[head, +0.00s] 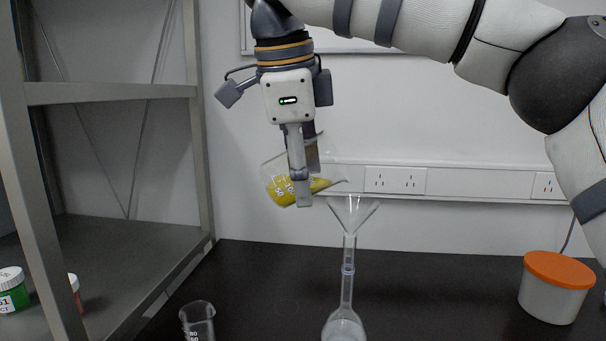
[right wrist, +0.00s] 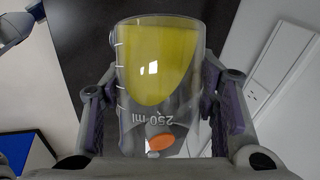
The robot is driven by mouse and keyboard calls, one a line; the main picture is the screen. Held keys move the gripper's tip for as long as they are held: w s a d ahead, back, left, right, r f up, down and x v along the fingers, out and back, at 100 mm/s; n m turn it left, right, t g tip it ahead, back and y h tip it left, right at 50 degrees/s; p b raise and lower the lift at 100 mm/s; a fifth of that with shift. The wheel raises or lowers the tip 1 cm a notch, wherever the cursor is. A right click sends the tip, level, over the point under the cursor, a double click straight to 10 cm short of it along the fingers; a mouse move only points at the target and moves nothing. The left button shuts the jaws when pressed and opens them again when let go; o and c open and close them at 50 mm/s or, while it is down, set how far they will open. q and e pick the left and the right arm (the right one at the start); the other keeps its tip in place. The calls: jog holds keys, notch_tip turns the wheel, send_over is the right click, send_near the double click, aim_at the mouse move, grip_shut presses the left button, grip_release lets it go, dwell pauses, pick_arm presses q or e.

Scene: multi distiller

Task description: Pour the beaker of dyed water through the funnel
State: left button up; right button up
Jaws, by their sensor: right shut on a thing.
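My right gripper (head: 302,180) is shut on the beaker of yellow dyed water (head: 284,188), with a finger on each side of the glass. The beaker is tilted, its lip toward the right, and the yellow liquid lies along its lower side. In the right wrist view the beaker (right wrist: 160,75) fills the middle, with a 250 ml mark. The clear funnel (head: 353,212) sits upright in the neck of a flask (head: 345,325). The beaker's lip is just above the funnel's left rim. I see no stream of liquid. My left gripper is not in view.
A second clear beaker (head: 198,320) stands on the black bench left of the flask. A white tub with an orange lid (head: 556,288) stands at the right. A grey metal shelf (head: 110,262) with small lidded jars (head: 12,290) is at the left. Wall sockets (head: 395,180) are behind.

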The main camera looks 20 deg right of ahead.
jog(key=shift+r+y, duration=0.15)
jog(key=shift+y, duration=0.15)
jog(key=shift+r+t+y, duration=0.25)
jog(key=shift+t+y, duration=0.05)
jog(key=shift+t, duration=0.1)
jog(key=shift+s+d+r+m+t+y, duration=0.1)
jog(key=shift+d+r+m+t+y, duration=0.1)
jog(key=shift+r+t+y, duration=0.3)
jog(key=shift+s+d+r+m+t+y, duration=0.1)
jog(key=shift+d+r+t+y, duration=0.15)
jog(key=shift+y, duration=0.45)
dwell(6.1)
